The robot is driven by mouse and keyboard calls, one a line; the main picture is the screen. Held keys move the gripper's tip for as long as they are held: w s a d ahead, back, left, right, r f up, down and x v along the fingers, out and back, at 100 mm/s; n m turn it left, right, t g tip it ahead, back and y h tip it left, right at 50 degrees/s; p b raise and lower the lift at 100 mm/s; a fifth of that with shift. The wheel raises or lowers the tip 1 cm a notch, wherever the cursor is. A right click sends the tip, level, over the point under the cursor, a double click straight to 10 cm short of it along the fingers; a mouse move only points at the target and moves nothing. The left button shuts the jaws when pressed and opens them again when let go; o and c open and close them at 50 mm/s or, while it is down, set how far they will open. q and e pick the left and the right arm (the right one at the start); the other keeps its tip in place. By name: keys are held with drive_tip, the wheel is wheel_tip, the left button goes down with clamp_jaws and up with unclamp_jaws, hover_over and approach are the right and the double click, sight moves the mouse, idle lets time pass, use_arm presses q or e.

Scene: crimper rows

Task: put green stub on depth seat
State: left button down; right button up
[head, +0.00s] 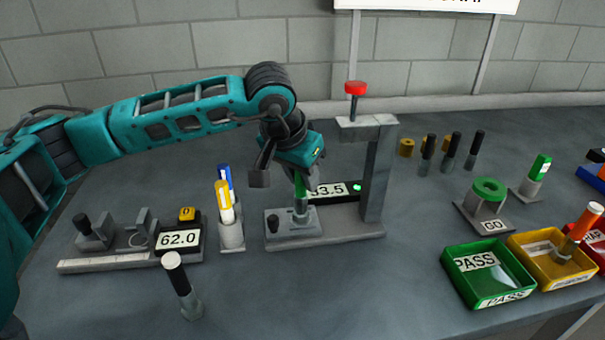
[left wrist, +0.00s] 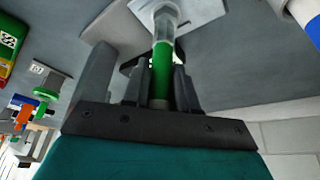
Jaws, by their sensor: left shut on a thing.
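The green stub (head: 300,187) stands nearly upright over the depth seat (head: 292,225), a grey block at the foot of the gauge stand. My left gripper (head: 302,175) comes down from above and is shut on the stub. In the left wrist view, the green stub (left wrist: 162,72) lies between the dark fingers (left wrist: 161,85), and its far end meets a pale grey cylinder over the light plate. Whether the stub rests fully on the seat cannot be told. My right gripper is not in view.
The gauge post (head: 377,175) with a red knob (head: 355,88) stands close right of my gripper. A pen holder (head: 231,235), a 62.0 gauge (head: 178,239) and a black stub (head: 180,280) are left. The GO ring (head: 488,190) and green PASS bin (head: 460,275) are right.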

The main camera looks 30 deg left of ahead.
use_arm(q)
drive_tip(key=shift+f, duration=0.1)
drive_tip(key=c, duration=0.9)
unclamp_jaws()
drive_tip(key=shift+s+r, duration=0.1)
drive_tip(key=shift+r, duration=0.55)
drive_tip(key=v, duration=1.1)
drive_tip(key=shift+s, duration=0.15)
